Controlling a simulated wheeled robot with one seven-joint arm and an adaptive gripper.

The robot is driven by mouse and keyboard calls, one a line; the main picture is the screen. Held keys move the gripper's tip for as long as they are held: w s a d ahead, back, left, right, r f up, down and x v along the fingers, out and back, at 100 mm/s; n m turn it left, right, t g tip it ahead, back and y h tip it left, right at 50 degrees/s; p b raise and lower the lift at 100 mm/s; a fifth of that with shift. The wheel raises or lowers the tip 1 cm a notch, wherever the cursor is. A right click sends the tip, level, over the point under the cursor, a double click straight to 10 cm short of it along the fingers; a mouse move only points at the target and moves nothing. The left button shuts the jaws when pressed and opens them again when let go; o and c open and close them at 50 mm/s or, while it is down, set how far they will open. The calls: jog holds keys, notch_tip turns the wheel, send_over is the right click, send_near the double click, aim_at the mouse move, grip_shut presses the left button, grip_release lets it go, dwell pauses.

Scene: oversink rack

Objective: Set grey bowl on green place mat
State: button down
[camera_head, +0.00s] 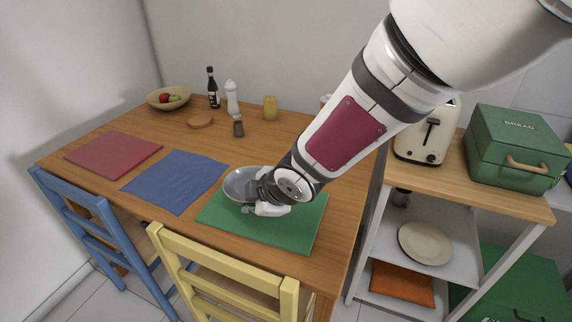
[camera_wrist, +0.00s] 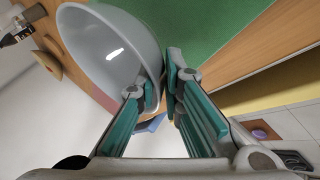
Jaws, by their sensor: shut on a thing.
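The grey bowl (camera_head: 239,183) is over the left part of the green place mat (camera_head: 292,232) in the head view. My gripper (camera_head: 262,194) is shut on the bowl's right side. In the wrist view the bowl (camera_wrist: 108,50) fills the upper left, and its rim and wall run between my gripper's fingertips (camera_wrist: 162,88). The green mat (camera_wrist: 196,25) shows beside the bowl there. I cannot tell whether the bowl's base touches the mat. My gripper and wrist hide part of the bowl and mat.
A blue mat (camera_head: 176,180) and a red mat (camera_head: 113,154) lie to the left. A fruit bowl (camera_head: 158,98), dark bottle (camera_head: 213,88), white shaker (camera_head: 232,98) and yellow cup (camera_head: 270,108) stand farther back. A yellow chair (camera_head: 220,263) and blue chair (camera_head: 85,213) are at the front edge.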

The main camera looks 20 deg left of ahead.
aim_at(243, 198)
jog(key=w+a, duration=0.2)
jog(key=shift+w+a+f, duration=0.15)
jog(key=shift+w+a, duration=0.05)
jog(key=shift+a, duration=0.15)
jog(key=shift+f+b, duration=0.6)
jog(key=shift+f, duration=1.25)
jog(key=shift+r, duration=0.1)
jog(key=c, duration=1.7)
grip_release()
